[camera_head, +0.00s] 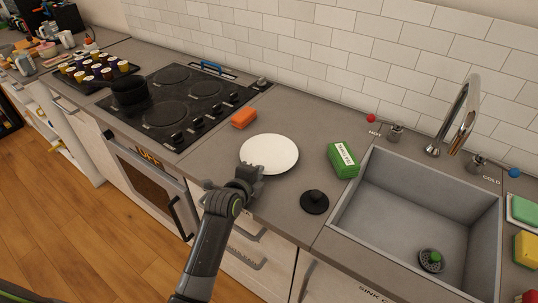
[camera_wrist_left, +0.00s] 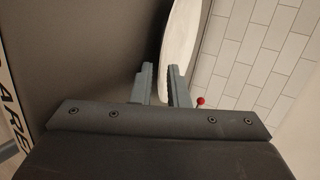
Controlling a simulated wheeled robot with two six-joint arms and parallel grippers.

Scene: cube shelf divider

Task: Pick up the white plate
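The white plate (camera_head: 269,153) lies on the grey counter between the stove and the sink. My left gripper (camera_head: 252,174) is at the plate's near left edge in the head view, with the arm coming up from below. In the left wrist view, the plate (camera_wrist_left: 183,45) shows almost edge-on, its rim reaching down between the two fingers of my left gripper (camera_wrist_left: 162,84). The fingers stand apart, with a narrow gap beside the rim; a firm hold does not show. My right gripper is not in view.
An orange sponge (camera_head: 244,118) lies behind the plate. A green box (camera_head: 343,160) and a black round lid with a knob (camera_head: 314,202) are to the right, before the sink (camera_head: 415,215). The stove (camera_head: 180,100) is at left. The counter's front edge is close to my gripper.

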